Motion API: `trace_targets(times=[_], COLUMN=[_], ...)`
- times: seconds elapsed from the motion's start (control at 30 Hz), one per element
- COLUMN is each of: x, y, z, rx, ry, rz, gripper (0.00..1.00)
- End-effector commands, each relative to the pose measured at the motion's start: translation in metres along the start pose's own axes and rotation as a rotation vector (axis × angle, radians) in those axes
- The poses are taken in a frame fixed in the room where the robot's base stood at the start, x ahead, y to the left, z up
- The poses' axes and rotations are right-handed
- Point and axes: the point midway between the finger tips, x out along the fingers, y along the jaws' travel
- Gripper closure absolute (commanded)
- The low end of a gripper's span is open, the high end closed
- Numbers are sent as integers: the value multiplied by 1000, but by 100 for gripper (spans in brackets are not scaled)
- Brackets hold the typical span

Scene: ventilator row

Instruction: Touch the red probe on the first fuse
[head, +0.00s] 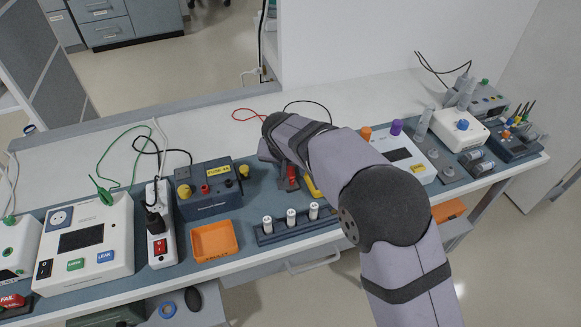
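Three white fuses stand upright in a dark blue rack near the bench's front edge: the left one (268,225), the middle one (291,217) and the right one (314,211). Which counts as first is not marked. The red probe (293,177) shows as a short red piece beside the dark fingers of my gripper (287,176), behind the rack and above the right-hand fuses in the picture. My arm hides most of the gripper, so its grip on the probe is unclear. No contact between probe and fuse shows.
An orange tray (214,241) and a dark box with a yellow label (208,188) stand left of the rack. A yellow-edged object (312,186) is partly hidden by my arm. Red and black leads lie behind it. A power strip (160,225) and tester (87,240) are further left.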

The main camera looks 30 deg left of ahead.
Motion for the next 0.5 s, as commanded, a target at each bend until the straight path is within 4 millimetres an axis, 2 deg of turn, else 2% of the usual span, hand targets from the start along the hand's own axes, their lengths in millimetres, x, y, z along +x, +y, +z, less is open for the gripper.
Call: trace_targets(times=[0.03,0.07,0.2,0.5], x=[0,0,0,-1], y=[0,0,0,0], z=[0,0,0,-1], rx=[0,0,0,0], ry=[0,0,0,1], rz=[0,0,0,0], gripper=[61,66,99,100])
